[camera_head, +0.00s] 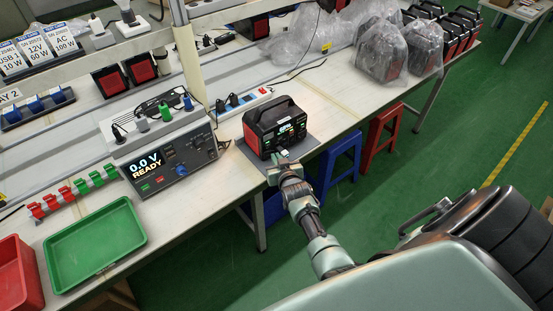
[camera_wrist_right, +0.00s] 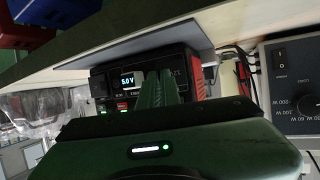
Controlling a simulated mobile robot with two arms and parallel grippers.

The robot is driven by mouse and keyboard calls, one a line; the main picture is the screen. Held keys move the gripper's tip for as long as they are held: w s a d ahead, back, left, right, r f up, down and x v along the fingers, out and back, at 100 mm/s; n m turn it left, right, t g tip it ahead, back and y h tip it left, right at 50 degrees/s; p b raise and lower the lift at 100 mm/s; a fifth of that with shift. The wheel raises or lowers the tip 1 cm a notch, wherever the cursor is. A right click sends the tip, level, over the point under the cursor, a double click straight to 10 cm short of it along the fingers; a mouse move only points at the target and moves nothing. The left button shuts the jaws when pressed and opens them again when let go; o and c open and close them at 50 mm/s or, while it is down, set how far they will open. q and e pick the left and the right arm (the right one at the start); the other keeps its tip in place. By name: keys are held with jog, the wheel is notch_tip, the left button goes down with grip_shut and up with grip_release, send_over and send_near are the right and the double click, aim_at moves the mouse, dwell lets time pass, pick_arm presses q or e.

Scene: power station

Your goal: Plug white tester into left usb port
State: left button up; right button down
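The black and red power station (camera_head: 275,128) stands on a grey mat (camera_head: 303,146) at the table's front edge, its panel display lit. My right gripper (camera_head: 283,156) is right at its front panel. In the right wrist view the two green fingers (camera_wrist_right: 164,88) lie close together, pointing at the power station (camera_wrist_right: 195,75). A small lit display (camera_wrist_right: 127,79), apparently reading 5.0 V, shows just left of the fingers; I cannot tell whether it belongs to the white tester. No white tester is clearly visible, and the fingers hide part of the panel. My left gripper is out of view.
A test unit (camera_head: 172,160) reading 0.0 V READY stands left of the power station. A green tray (camera_head: 142,228) and red bin (camera_head: 20,275) lie farther left. Bagged units (camera_head: 383,50) stand at the back right. Blue and red stools (camera_head: 383,133) are below the table edge.

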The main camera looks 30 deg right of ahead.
jog(key=shift+w+d+r+n+t+y, duration=0.3)
jog(key=shift+r+n+y, duration=0.1)
jog(key=shift+n, duration=0.1)
jog(key=shift+d+f+n+y, duration=0.1)
jog(key=shift+n+y, duration=0.2)
jog(key=shift+y, duration=0.1)
jog(key=shift+w+d+n+y, duration=0.2)
jog(key=shift+n+y, duration=0.2)
jog(key=shift+y, duration=0.2)
jog(key=shift+f, duration=0.1)
jog(key=shift+n+y, duration=0.3)
jog(key=c, duration=1.9)
grip_release()
jog(key=shift+a, duration=0.2)
